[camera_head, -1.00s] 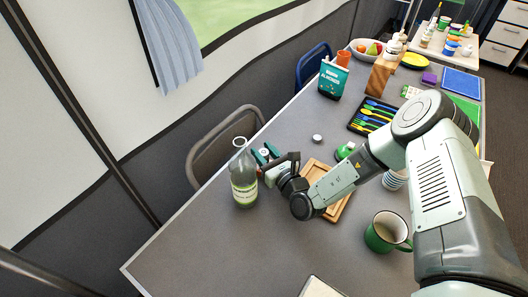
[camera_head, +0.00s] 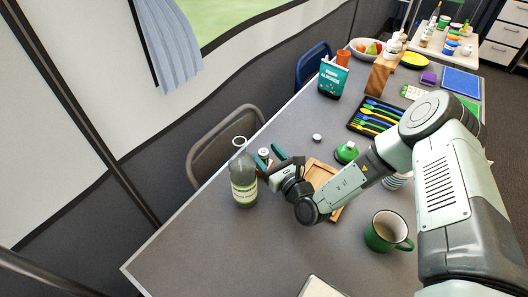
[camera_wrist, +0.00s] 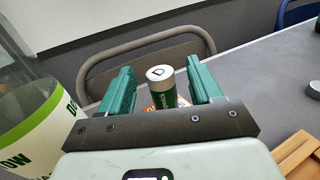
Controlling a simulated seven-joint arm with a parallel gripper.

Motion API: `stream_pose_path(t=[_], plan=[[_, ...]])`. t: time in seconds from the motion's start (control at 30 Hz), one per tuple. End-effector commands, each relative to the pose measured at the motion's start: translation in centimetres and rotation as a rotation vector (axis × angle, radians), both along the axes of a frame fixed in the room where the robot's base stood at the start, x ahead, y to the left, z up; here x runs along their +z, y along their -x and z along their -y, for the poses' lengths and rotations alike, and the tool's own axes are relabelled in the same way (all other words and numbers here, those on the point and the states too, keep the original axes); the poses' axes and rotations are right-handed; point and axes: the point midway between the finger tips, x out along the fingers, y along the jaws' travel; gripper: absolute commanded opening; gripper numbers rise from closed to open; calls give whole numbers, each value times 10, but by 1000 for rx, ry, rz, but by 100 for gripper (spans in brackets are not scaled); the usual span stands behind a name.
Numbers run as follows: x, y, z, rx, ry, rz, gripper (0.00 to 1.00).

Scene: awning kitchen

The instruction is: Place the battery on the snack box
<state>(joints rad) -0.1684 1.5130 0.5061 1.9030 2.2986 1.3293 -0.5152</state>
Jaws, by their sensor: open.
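The battery (camera_wrist: 161,88) is a green cylinder with a pale top marked "D". It stands upright beyond my gripper (camera_wrist: 160,83), seen between the two teal fingers with gaps on both sides. In the head view the battery (camera_head: 263,153) shows its pale top just behind the bottle, beside my gripper (camera_head: 271,157), which is open and empty. An orange-and-white printed surface (camera_wrist: 146,107), probably the snack box, shows at the battery's base in the wrist view. Most of it is hidden by the gripper; I cannot tell fully how the battery rests on it.
A clear bottle (camera_head: 243,181) with a green label stands close left of my gripper. A wooden board (camera_head: 320,173), a green mug (camera_head: 387,233), a green-topped item (camera_head: 346,152) and a cutlery tray (camera_head: 374,116) lie to the right. A chair (camera_head: 222,140) stands behind. The front left table is clear.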

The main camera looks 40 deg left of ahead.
Motion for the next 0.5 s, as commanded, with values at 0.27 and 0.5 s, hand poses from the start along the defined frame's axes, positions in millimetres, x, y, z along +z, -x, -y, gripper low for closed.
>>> stream_pose_path(t=[0.27,0.5], plan=[[0,23,57,-2,1,-4,64],[0,36,87,0,0,-1,64]])
